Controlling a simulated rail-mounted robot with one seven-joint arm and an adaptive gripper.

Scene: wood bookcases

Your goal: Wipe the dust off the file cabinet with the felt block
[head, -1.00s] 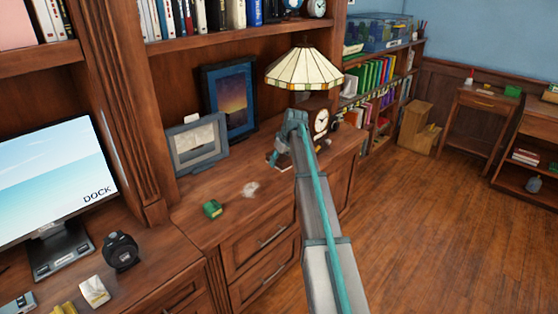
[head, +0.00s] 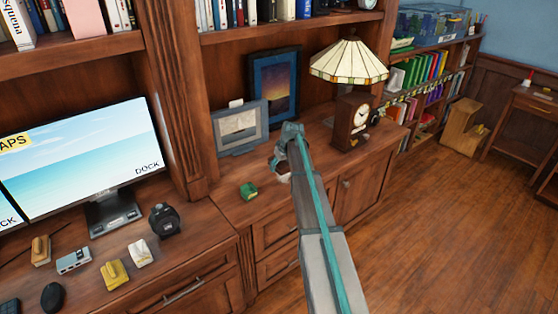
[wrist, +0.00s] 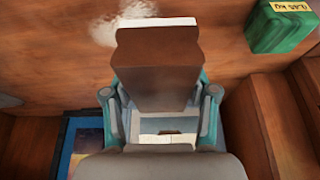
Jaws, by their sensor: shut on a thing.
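My gripper (head: 283,166) is shut on the felt block (wrist: 155,70), a brown block with a white layer along its far edge in the wrist view. I hold it low over the wooden file cabinet (head: 228,207), whose top also shows in the wrist view (wrist: 40,65). I cannot tell whether the felt touches the top. A whitish dust patch (wrist: 103,22) lies on the cabinet top just beyond the block, partly hidden by it. In the head view my arm and gripper cover most of that spot.
A green box (head: 249,191) sits close to the left of my gripper. A grey picture frame (head: 241,127), a blue-framed picture (head: 274,86), a lamp (head: 349,62) and a brown clock (head: 354,121) stand behind. A monitor (head: 88,160) stands left. Open floor lies right.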

